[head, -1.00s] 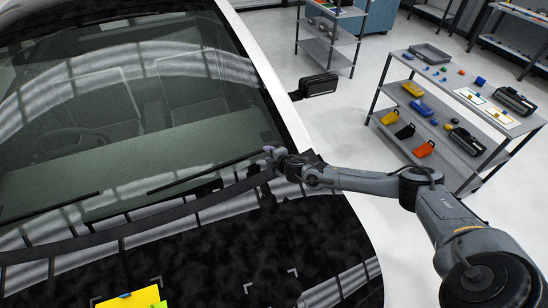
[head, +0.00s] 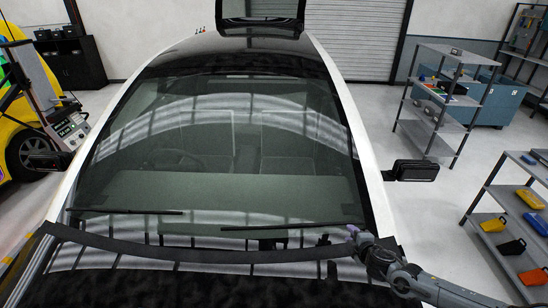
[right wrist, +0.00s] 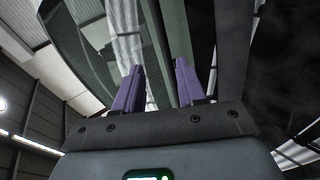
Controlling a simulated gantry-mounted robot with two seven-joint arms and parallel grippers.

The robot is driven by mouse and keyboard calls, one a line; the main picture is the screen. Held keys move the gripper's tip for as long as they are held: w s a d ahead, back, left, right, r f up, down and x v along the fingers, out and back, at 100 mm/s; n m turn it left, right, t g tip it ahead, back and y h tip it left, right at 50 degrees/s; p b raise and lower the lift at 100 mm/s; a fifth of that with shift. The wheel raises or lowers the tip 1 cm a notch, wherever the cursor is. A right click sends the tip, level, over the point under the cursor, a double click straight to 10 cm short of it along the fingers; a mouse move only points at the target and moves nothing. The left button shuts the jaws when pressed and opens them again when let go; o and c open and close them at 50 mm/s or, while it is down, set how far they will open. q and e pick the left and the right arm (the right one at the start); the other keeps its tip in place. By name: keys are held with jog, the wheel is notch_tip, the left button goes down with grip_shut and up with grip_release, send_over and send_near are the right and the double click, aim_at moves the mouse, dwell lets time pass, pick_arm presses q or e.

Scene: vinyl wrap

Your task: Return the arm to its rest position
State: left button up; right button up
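My right arm comes in from the lower right in the head view. Its gripper (head: 352,232) is over the right end of the windshield base, close to the right end of a long dark strip (head: 200,253). I cannot tell if it touches the strip. In the right wrist view the two purple fingers (right wrist: 157,85) stand apart, with glass and reflections showing between them and nothing held. My left gripper is in neither view.
The car's windshield (head: 220,150) and dark hood (head: 220,288) fill the middle. A side mirror (head: 410,170) juts out at the right. Shelves (head: 505,215) with tools stand at the far right, with clear floor (head: 430,220) between. A yellow vehicle (head: 20,130) is at the left.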

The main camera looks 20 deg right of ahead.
jog(key=s+a+f+m+g+y+p, duration=0.15)
jog(key=s+a, duration=0.45)
jog(key=a, duration=0.6)
jog(key=s+a+f+m+g+y+p, duration=0.15)
jog(key=s+a, duration=0.35)
jog(key=a, duration=0.7)
jog(key=s+a+r+m+g+p, duration=0.1)
jog(key=s+r+m, duration=0.3)
jog(key=s, duration=0.6)
jog(key=s+a+r+m+g+p, duration=0.1)
jog(key=s+a+r+m+g, duration=0.3)
jog(key=s, duration=0.6)
jog(key=shift+s+r+y+p, duration=0.25)
jog(key=shift+y+p, duration=0.05)
